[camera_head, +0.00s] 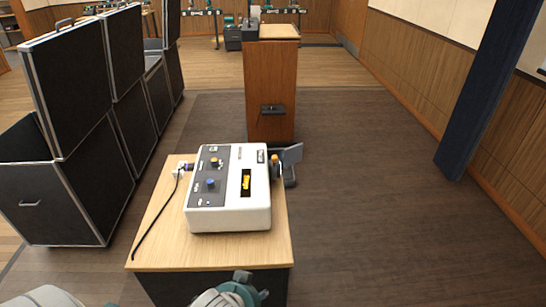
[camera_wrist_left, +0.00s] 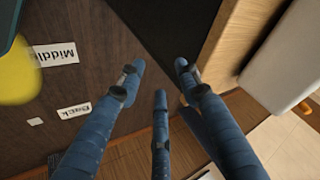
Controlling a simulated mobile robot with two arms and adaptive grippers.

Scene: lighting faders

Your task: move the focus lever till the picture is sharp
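A white console (camera_head: 230,215) with a grey control panel stands on a wooden-topped table (camera_head: 155,245) in the head view. I cannot tell which part is the focus lever. My left gripper (camera_wrist_left: 160,78) is open in the left wrist view, its three blue fingers apart with nothing between them. A teal part of my arm shows at the head view's bottom edge. My right gripper is not clearly visible.
Black cases (camera_head: 85,190) line the left side. A wooden stand (camera_head: 270,85) is behind the console, and a dark blue post (camera_head: 485,95) is at right. A cable (camera_head: 155,220) runs over the table's left side. The floor at right is clear.

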